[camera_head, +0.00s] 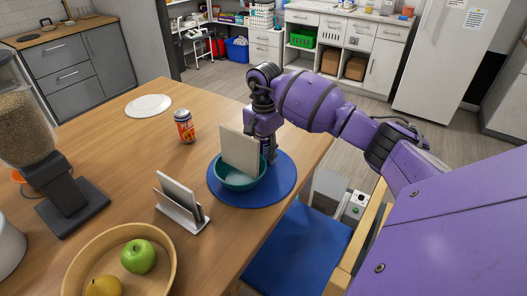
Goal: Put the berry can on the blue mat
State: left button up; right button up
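A dark can, which looks like the berry can (266,147), is at the back edge of the round blue mat (284,183), behind a teal bowl. My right gripper (265,140) points down from above with its fingers around the can and appears shut on it. The gripper and a beige panel hide most of the can, so I cannot tell whether its base touches the mat. My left gripper is not in view.
The teal bowl (238,184) stands on the mat with the beige panel (239,152) upright in it. The mat's right side is clear.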

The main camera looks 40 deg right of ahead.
jog(key=o, duration=0.4)
notch_tip(320, 180, up, 12)
jog(key=shift+r+b, duration=0.15)
jog(key=shift+b, duration=0.2)
dwell(0.3)
